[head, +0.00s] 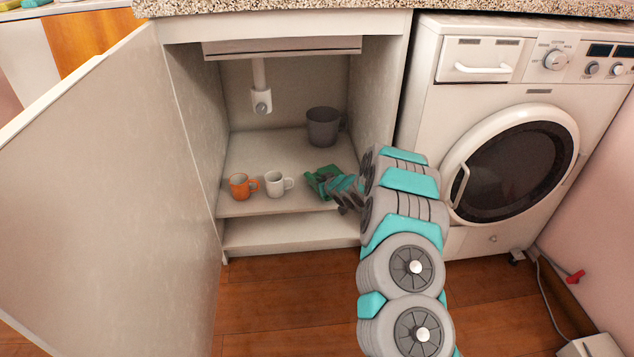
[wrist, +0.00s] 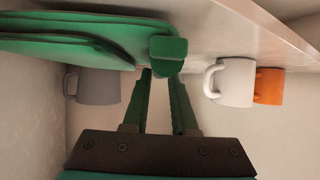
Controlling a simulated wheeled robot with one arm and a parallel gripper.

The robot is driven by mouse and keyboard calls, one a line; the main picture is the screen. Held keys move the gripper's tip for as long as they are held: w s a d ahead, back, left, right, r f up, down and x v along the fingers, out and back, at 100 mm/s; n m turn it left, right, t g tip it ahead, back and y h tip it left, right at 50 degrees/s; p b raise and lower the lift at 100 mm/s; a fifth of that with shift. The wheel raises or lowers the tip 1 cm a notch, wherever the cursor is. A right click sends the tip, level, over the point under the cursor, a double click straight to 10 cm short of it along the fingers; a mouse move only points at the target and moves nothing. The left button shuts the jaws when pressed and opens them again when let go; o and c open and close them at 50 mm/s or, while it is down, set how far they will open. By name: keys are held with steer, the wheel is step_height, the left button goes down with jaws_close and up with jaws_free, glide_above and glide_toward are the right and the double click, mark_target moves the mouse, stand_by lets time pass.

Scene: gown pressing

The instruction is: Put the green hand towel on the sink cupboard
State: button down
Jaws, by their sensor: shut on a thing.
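The green hand towel (head: 322,177) is inside the open sink cupboard (head: 240,190), low over the shelf's right front part. My gripper (head: 343,192) reaches in from the right and is shut on the towel. In the wrist view the fingertips (wrist: 160,72) meet at a small fold of the towel (wrist: 90,45), and its flat folded layers spread to the left. The towel looks close to the shelf surface; I cannot tell whether it rests on it. My arm hides part of the cupboard's right front.
An orange mug (head: 240,187) and a white mug (head: 276,184) stand to the left of the towel. A large grey mug (head: 322,126) stands behind it. The cupboard door (head: 100,190) is open at left. A washing machine (head: 520,150) stands at right.

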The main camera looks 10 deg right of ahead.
steer(key=shift+f, duration=0.55)
steer(key=c, duration=0.6)
jaws_free()
